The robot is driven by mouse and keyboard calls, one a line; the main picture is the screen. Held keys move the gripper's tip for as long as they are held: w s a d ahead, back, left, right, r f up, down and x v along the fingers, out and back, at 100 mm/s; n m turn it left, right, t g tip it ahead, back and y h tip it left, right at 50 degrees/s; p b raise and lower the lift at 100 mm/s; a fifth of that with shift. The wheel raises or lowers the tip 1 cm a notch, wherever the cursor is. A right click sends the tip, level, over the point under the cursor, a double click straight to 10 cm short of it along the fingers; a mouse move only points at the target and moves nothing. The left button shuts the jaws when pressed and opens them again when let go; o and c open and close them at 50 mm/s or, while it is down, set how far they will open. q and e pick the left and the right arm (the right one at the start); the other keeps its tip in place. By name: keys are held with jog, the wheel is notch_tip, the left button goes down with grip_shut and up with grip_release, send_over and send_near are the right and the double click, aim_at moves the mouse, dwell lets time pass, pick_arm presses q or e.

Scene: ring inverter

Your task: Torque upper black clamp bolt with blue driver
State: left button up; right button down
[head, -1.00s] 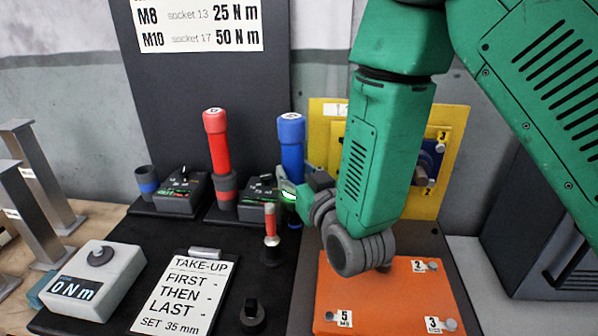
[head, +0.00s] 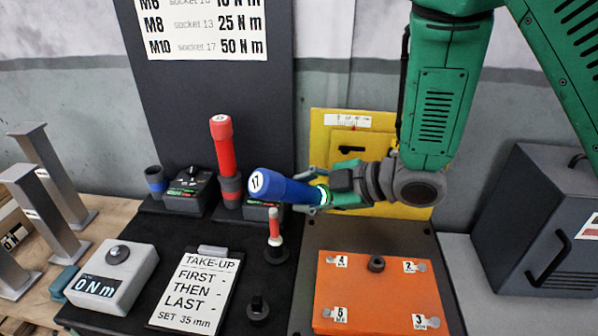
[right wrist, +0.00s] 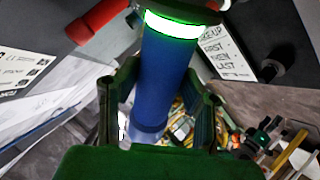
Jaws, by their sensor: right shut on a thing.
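The blue driver (head: 282,188), marked 17 on its end cap, is held tilted nearly level above the black bench. My right gripper (head: 322,196) is shut on it near its glowing green ring. In the right wrist view the blue driver (right wrist: 165,75) runs between the two fingers of my right gripper (right wrist: 160,115). The yellow panel (head: 335,135) stands behind my right arm, which covers much of it. I cannot make out an upper black clamp bolt. My left gripper is not in view.
A red driver (head: 221,145) stands upright in its holder to the left. An orange plate (head: 375,298) with numbered tags lies in front. A grey box (head: 530,215) stands right.

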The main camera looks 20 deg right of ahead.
jog(key=s+d+n+g+p, duration=0.1)
jog(key=s+n+g+p, duration=0.1)
jog(key=s+n, duration=0.3)
jog(key=s+d+r+n+g+y+p, duration=0.1)
jog(key=s+d+n+g+p, duration=0.1)
jog(key=s+n, duration=0.3)
jog(key=n+p, duration=0.1)
jog(key=n, duration=0.2)
jog(key=shift+s+d+r+g, duration=0.15)
jog(key=shift+s+r+g, duration=0.15)
jog(key=shift+s, duration=0.1)
jog(key=shift+a, duration=0.2)
jog(key=shift+w+r, duration=0.1)
jog(key=w+d+p, duration=0.1)
jog(key=w+d, duration=0.2)
jog(key=w, duration=0.2)
jog(key=shift+d+p, duration=0.15)
jog(key=shift+p, duration=0.2)
jog(key=shift+r, duration=0.1)
